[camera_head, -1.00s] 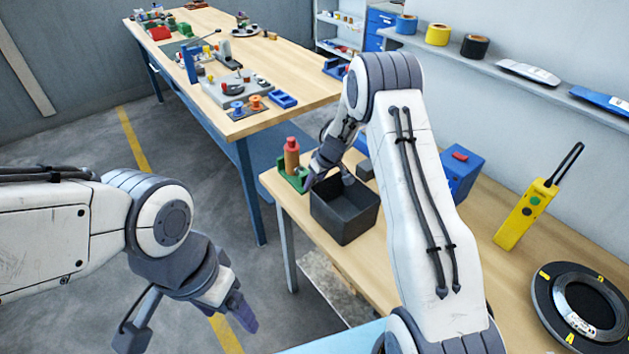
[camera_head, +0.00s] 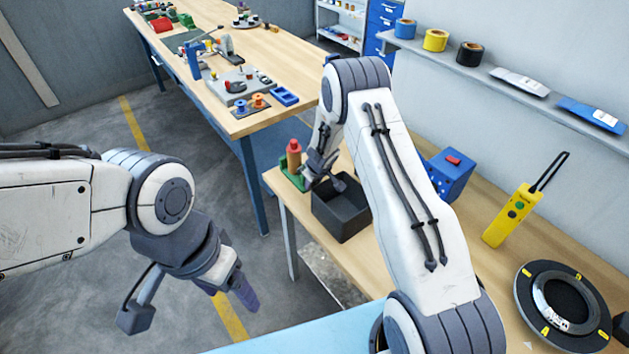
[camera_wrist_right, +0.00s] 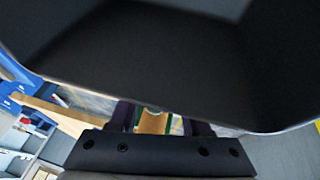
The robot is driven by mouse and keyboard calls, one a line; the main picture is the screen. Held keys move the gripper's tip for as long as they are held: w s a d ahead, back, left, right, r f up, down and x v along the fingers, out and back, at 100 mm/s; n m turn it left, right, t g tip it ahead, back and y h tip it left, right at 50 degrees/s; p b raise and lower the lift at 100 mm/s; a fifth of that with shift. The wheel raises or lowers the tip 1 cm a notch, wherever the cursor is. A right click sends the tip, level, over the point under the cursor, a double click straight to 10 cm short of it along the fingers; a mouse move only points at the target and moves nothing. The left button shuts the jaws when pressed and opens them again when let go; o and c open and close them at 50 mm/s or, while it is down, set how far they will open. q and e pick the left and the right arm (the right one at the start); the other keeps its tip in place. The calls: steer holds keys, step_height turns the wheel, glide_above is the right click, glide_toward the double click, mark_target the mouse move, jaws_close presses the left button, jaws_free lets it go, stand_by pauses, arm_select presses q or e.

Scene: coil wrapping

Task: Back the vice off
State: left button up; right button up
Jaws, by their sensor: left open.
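No vice can be made out for certain. A small green fixture (camera_head: 284,180) with an upright copper-red cylinder (camera_head: 294,158) stands at the near bench's left corner. My right gripper (camera_head: 325,184) is above the left edge of a black bin (camera_head: 345,215), beside the green fixture, with its fingers apart. In the right wrist view the bin's dark wall (camera_wrist_right: 150,60) fills the upper part. A copper-coloured piece (camera_wrist_right: 153,122) with green beside it shows between the fingers there, apparently beyond them. My left gripper (camera_head: 232,284) hangs open and empty over the floor.
On the near bench are a blue box (camera_head: 450,173), a yellow pendant (camera_head: 512,215) and a black ring (camera_head: 563,305). A wall shelf (camera_head: 480,75) carries tape rolls. The far bench (camera_head: 250,45) holds several fixtures. Floor lies between the benches.

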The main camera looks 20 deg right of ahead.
steer(key=o, duration=0.3)
steer(key=shift+r, duration=0.1)
steer(key=p+v, duration=0.1)
steer(key=v, duration=0.9)
steer(key=shift+r+p, duration=0.15)
steer(key=shift+p, duration=0.15)
